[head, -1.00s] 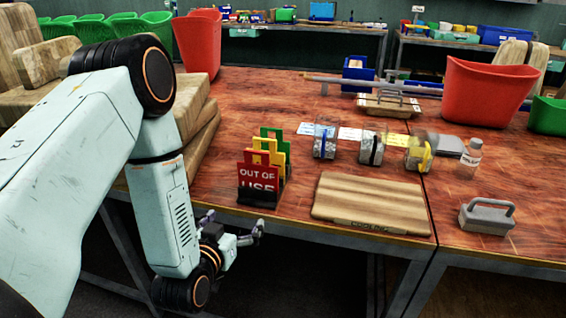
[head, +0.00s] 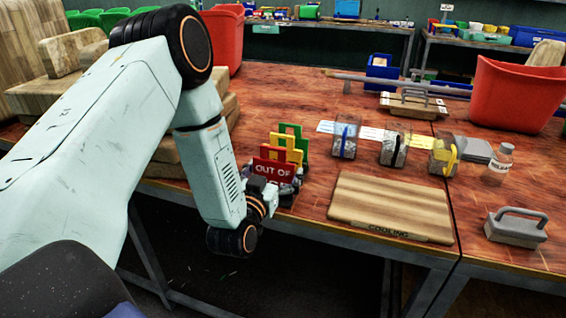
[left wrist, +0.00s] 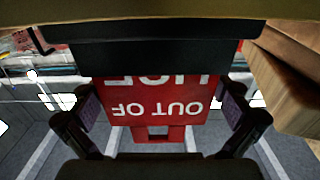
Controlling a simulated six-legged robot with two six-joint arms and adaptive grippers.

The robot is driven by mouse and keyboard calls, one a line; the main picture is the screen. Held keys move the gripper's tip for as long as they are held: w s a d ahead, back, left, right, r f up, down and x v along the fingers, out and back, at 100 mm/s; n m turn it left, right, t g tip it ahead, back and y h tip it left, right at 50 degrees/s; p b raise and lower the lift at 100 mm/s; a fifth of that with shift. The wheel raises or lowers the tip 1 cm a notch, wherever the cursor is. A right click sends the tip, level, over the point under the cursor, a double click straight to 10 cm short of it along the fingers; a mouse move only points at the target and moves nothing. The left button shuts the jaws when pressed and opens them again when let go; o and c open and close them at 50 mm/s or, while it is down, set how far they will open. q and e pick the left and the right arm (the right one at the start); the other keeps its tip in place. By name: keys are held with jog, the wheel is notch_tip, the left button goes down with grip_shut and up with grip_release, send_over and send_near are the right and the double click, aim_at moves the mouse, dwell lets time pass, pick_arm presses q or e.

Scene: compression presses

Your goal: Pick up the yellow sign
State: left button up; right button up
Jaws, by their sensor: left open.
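The yellow sign (head: 296,154) stands in a row of signs on the table, between a red "OUT OF USE" sign (head: 272,172) in front and a green sign (head: 302,134) behind. Its lower part is hidden by the red sign. My left gripper (head: 274,184) is at the front of the row, low by the red sign. In the left wrist view its open fingers (left wrist: 160,112) stand on either side of the upside-down red sign (left wrist: 152,107), with a gap each side. A black holder (left wrist: 150,57) shows there too; the yellow sign does not. My right gripper is not in view.
A wooden board (head: 390,206) lies right of the signs. Several clear containers (head: 393,150) stand behind it. A grey handled block (head: 515,228) and a bottle (head: 498,164) are farther right. Stacked wooden blocks (head: 171,158) stand left of the signs.

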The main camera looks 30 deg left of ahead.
pick_arm(q)
jog(key=shift+w+a, duration=0.15)
jog(key=shift+w, duration=1.15)
jog(key=shift+s, duration=0.1)
jog(key=shift+c, duration=1.2)
jog(key=c, duration=0.6)
